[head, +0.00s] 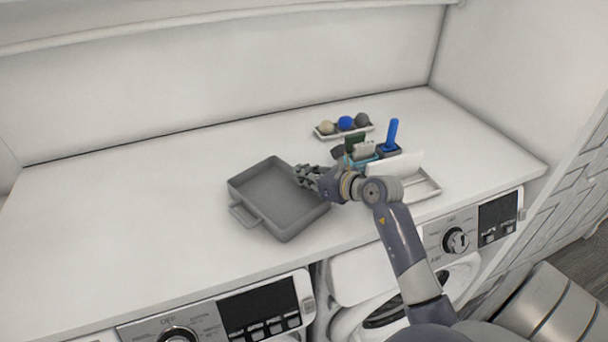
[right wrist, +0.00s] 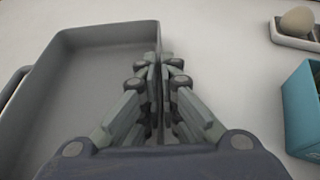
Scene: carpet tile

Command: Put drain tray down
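The drain tray (head: 262,190) is a grey rectangular pan with raised walls and a handle at its front left. It is at the white counter (head: 120,190), above the gap between the two machines; I cannot tell whether its whole base touches the surface. My right gripper (head: 306,175) is at the tray's right wall. In the right wrist view the fingers (right wrist: 160,70) close on either side of that wall of the tray (right wrist: 80,90). The fingers hide part of the wall. My left gripper is not in view.
Right of the tray are a white dish with several balls (head: 345,126), a teal box (right wrist: 303,110), a blue-handled brush (head: 391,135) and a white tray (head: 421,188). My right forearm crosses the counter's front edge. The counter's left side is clear.

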